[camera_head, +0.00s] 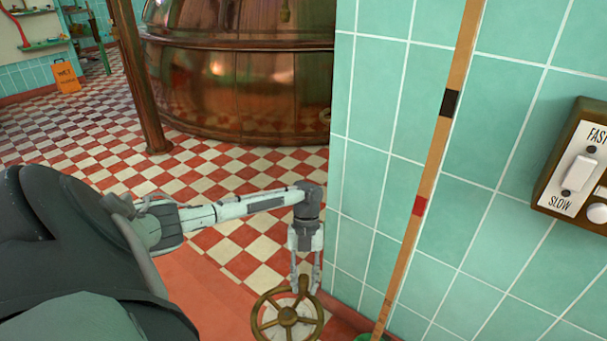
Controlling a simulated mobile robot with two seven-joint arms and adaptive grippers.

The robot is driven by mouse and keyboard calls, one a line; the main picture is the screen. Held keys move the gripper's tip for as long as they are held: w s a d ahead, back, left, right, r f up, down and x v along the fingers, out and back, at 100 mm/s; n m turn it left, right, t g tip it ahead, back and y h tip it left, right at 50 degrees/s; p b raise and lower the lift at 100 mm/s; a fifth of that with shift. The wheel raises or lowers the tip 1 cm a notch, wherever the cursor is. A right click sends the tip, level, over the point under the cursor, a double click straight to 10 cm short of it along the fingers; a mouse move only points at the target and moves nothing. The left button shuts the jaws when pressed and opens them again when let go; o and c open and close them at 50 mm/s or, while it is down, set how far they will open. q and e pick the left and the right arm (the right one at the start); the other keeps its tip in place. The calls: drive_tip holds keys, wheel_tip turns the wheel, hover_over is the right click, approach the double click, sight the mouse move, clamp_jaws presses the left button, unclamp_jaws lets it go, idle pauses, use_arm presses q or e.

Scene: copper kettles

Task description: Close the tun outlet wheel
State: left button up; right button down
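The outlet wheel (288,317), a brass handwheel with spokes and a round hub, is at the bottom centre, its lower edge near the picture's bottom. My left gripper (304,287) points down at the wheel's upper rim. Its two fingers are apart, with a gap between them, and their tips overlap the rim in the picture. I cannot tell whether they touch it. My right gripper is not in view.
A green tiled wall (385,120) stands close on the right, with a wooden pole (430,180) before it and a FAST/SLOW switch box (582,165). A large copper vessel (240,85) stands behind. Checkered floor (90,160) is open at left, with an orange sign (66,77).

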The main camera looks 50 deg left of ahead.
use_arm(q)
drive_tip(key=o, duration=0.3)
drive_tip(key=shift+d, duration=0.1)
drive_tip(key=shift+o, duration=0.2)
drive_tip(key=v, duration=1.2)
drive_tip(key=shift+s, duration=0.15)
